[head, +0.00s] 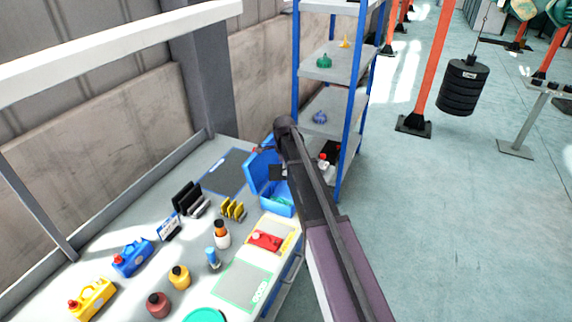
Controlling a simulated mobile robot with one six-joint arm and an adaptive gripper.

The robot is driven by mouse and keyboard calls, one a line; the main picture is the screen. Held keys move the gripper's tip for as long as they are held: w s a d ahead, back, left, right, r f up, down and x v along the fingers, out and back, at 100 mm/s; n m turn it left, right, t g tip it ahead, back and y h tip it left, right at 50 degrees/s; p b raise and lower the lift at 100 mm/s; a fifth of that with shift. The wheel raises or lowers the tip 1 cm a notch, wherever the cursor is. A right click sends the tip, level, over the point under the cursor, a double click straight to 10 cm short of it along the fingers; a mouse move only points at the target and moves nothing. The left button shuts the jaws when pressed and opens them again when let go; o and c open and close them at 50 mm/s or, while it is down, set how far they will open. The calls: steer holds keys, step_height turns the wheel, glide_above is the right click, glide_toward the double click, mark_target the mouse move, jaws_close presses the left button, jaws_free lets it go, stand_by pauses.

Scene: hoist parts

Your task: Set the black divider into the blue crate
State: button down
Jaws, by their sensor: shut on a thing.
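The blue crate (256,172) stands open at the far right end of the workbench, partly covered by my arm. A small dark plate, which looks like the black divider (278,172), shows over the crate's opening beside my arm. My gripper (279,162) is mostly hidden behind my arm and is shut on this divider. Whether the divider touches the crate's walls or floor cannot be told. Something teal (283,201) lies inside the crate near its front wall. More black plates (186,196) stand upright in a rack on the bench.
A blue jug (133,258) and a yellow jug (92,298) are at left. A blue-framed shelf (331,75) rises close behind the crate.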

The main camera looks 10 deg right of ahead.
mark_target(285, 179)
steer(key=r+m+p, duration=0.1)
steer(key=m, duration=0.2)
steer(key=shift+r, duration=0.2)
steer(key=shift+r+m+p, duration=0.35)
steer(key=shift+m+p, duration=0.05)
steer(key=shift+m, duration=0.9)
steer(key=shift+f, duration=0.15)
steer(key=shift+f+b, duration=1.9)
steer(key=shift+b, duration=0.15)
steer(key=shift+f+b, duration=2.1)
steer(key=shift+f, duration=0.05)
steer(key=shift+f+b, duration=1.5)
steer(key=shift+b, duration=0.05)
steer(key=shift+f+b, duration=0.4)
